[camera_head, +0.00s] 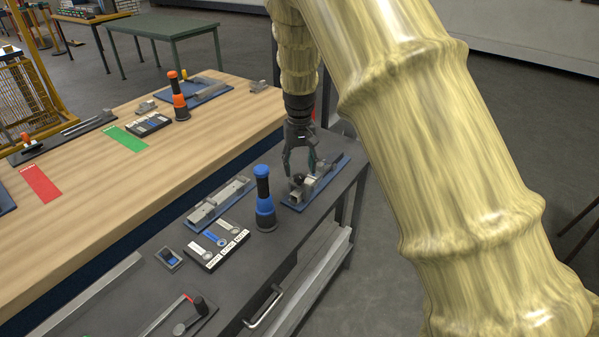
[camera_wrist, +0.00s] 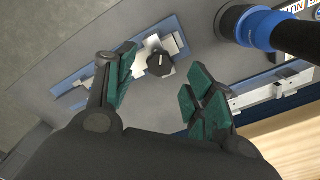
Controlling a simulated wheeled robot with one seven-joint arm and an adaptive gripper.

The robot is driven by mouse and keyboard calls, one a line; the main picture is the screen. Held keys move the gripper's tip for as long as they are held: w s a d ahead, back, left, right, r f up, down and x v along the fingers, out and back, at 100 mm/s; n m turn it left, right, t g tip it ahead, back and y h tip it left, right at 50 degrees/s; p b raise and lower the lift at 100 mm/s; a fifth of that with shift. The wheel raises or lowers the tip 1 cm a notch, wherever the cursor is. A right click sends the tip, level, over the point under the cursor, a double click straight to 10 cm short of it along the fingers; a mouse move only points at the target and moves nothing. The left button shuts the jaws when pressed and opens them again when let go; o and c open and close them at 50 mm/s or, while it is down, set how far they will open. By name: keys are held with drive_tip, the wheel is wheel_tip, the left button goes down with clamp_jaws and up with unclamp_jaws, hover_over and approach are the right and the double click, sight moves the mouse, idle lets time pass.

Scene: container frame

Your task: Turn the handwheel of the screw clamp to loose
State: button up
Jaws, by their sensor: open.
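The screw clamp (camera_head: 308,187) sits on a blue plate (camera_head: 327,186) at the far right end of the dark workbench. In the wrist view its dark round handwheel (camera_wrist: 160,63) lies on the light metal clamp body (camera_wrist: 172,43). My gripper (camera_head: 300,168) points down at the clamp from above. In the wrist view, its green-padded fingers (camera_wrist: 160,88) are apart, with the handwheel beyond and between them. Nothing is held. Whether a fingertip touches the clamp cannot be told.
A blue-and-black upright tool (camera_head: 264,200) stands left of the clamp and also shows in the wrist view (camera_wrist: 245,28). A metal fixture (camera_head: 220,203) on another blue plate and a labelled box (camera_head: 217,244) are nearby. A wooden table (camera_head: 130,165) adjoins.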

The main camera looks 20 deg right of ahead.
sight(299, 176)
wheel_tip(299, 176, up, 8)
drive_tip(key=shift+r, duration=0.2)
idle(0.4)
